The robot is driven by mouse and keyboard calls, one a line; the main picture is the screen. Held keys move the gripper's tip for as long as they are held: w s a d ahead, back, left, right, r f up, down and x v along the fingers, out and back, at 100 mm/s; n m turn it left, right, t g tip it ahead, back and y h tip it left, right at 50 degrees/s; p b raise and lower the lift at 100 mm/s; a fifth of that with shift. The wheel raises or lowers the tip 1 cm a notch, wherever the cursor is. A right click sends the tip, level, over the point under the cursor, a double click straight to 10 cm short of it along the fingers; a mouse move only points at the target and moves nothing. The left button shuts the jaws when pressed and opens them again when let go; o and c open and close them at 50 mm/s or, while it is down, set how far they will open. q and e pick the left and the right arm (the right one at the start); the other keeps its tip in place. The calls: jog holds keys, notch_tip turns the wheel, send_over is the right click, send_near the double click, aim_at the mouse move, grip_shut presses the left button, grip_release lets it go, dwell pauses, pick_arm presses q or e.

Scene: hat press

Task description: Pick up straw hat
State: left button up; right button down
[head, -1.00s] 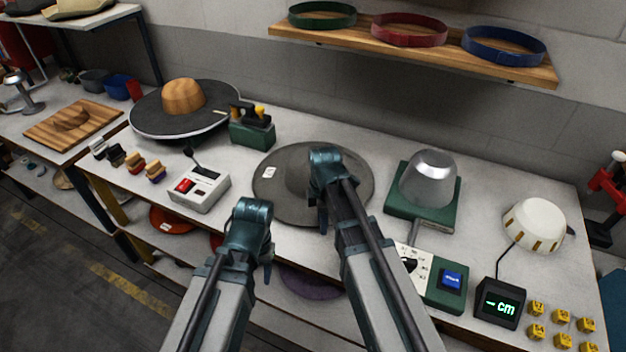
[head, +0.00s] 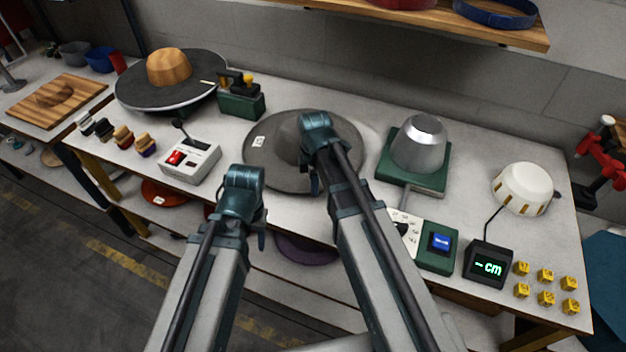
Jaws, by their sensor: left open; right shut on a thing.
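A grey wide-brimmed hat (head: 270,165) with a small white tag lies on the table in the middle of the head view. I cannot tell whether it is straw. My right gripper (head: 314,186) is over the right part of this hat and shut on it; its arm hides part of the crown and brim. My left gripper (head: 258,238) is open and empty, in front of the table's front edge and apart from the hat. On the shelf below, an orange hat (head: 165,193) and a purple hat (head: 306,249) show partly.
A white switch box (head: 190,162) stands left of the hat. A grey metal form on a green base (head: 384,172) stands right of it, with a control box (head: 437,247) and display (head: 488,264). A turntable with a wooden block (head: 170,68) stands at the back left.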

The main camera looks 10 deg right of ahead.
notch_tip(320, 180, up, 9)
jog(key=p, duration=0.8)
jog(key=shift+r+p, duration=0.2)
jog(key=shift+p, duration=0.2)
dwell(1.3)
jog(key=shift+f, duration=0.1)
